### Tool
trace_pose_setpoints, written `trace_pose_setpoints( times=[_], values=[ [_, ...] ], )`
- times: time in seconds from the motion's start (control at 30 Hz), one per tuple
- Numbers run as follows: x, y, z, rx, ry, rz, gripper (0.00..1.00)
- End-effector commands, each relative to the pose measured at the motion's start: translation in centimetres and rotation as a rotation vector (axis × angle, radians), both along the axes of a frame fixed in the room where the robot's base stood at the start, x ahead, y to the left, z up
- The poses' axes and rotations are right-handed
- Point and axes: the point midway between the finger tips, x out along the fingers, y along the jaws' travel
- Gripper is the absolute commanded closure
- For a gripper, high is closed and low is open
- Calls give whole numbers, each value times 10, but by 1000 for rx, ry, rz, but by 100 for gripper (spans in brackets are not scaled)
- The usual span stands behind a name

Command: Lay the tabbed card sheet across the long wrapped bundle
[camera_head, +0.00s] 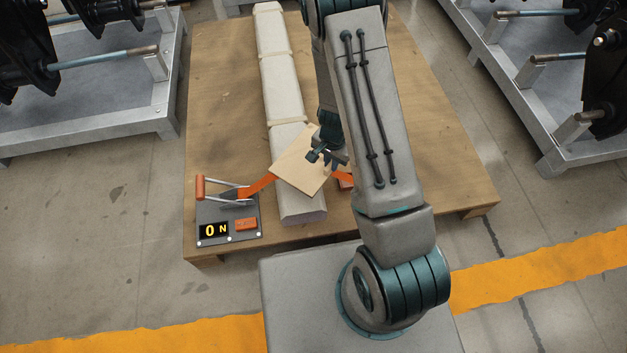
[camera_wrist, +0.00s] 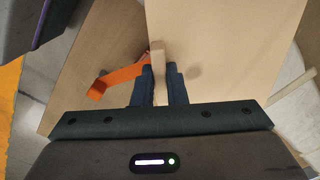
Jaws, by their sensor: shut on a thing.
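The tan card sheet (camera_head: 297,165) is over the near part of the long wrapped bundle (camera_head: 288,88), turned diagonally to it. I cannot tell whether the sheet touches the bundle. My gripper (camera_head: 327,155) is at the sheet's right side. In the wrist view, my gripper (camera_wrist: 161,84) is shut on the pale tab of the card sheet (camera_wrist: 225,55). The pale bundle (camera_wrist: 283,112) shows at the right there. Past the sheet's near corner, the bundle's end shows in the head view.
An orange strap (camera_head: 262,184) runs from a grey tensioner plate (camera_head: 213,212) towards the sheet, which hides its middle. The plate's display reads 0 N. Metal racks (camera_head: 130,122) stand on both sides.

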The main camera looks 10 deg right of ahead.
Motion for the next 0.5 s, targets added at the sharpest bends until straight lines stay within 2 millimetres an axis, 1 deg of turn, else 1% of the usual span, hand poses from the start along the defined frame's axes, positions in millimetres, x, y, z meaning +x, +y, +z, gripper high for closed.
trace_pose_setpoints(
  times=[0.03,0.1,0.2,0.37,0.47,0.5],
  values=[
    [-3,12,-11,0,1,7,100],
    [-5,25,-19,-1,-1,5,100],
    [-8,39,-26,0,0,4,100],
    [-9,47,-31,0,0,1,100],
    [-10,47,-39,0,0,0,100],
    [-9,47,-45,0,0,0,100]
  ],
)
